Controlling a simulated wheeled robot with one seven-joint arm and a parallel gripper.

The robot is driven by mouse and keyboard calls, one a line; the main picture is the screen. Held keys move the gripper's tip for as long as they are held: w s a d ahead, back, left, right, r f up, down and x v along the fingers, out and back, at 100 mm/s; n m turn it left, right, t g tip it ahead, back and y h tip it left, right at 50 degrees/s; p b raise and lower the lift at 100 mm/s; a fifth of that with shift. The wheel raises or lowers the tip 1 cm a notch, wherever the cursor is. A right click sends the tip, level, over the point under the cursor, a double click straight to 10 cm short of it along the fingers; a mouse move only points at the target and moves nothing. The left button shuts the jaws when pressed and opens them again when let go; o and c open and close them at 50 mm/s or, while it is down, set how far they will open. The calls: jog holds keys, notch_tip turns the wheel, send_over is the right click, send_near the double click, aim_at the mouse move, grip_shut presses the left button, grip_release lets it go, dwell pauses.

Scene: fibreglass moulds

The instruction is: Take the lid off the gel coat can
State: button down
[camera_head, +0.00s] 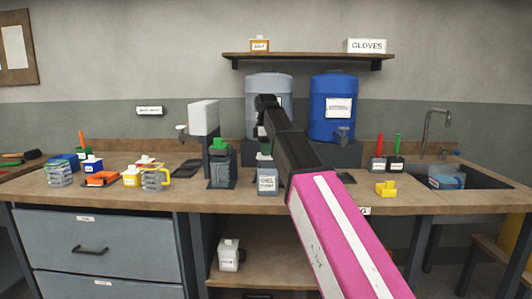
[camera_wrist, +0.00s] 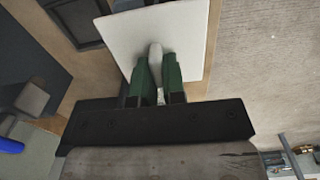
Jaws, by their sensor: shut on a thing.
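The gel coat can (camera_head: 267,184) is a small grey container with a white label, standing on the workbench behind my arm. Its upper part is partly covered by my arm in the head view. In the wrist view, my gripper (camera_wrist: 158,82) has its green fingers shut on the pale knob of a light square lid (camera_wrist: 190,28). The lid hides what is beneath it, so I cannot tell whether it rests on the can or is clear of it. The fingertips are hard to make out in the head view.
Bottles and tools (camera_head: 95,172) crowd the left bench. A yellow holder (camera_head: 386,189) and a sink (camera_head: 455,178) are at the right.

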jog(key=shift+r, duration=0.75)
jog(key=shift+d, duration=0.1)
